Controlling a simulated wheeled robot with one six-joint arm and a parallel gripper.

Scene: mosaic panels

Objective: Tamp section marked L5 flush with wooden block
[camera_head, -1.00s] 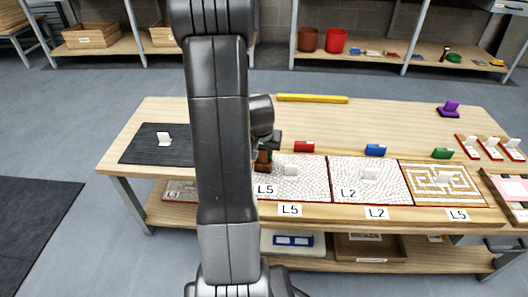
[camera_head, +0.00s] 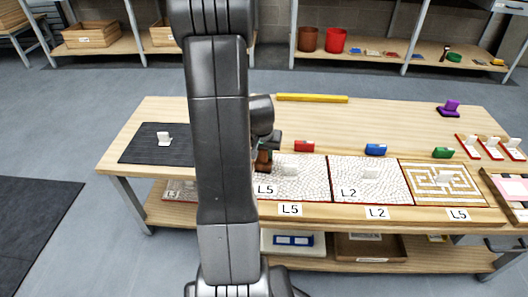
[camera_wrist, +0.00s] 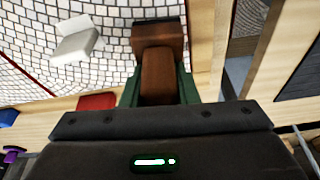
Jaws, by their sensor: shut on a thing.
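A white mosaic section marked L5 (camera_head: 302,190) lies on the table just right of my arm, with a white upright tab (camera_head: 290,171) on it. My gripper (camera_wrist: 160,88) is shut on a brown wooden block (camera_wrist: 158,72) with a wider, dark-edged end. In the head view the block (camera_head: 264,158) is over the upper left part of that section, partly hidden by my arm.
A section marked L2 (camera_head: 365,190) lies between them. Red (camera_head: 304,146), blue (camera_head: 375,149) and green (camera_head: 443,152) blocks stand behind the sections. A yellow bar (camera_head: 312,98) lies at the back. A dark mat (camera_head: 140,148) is at left.

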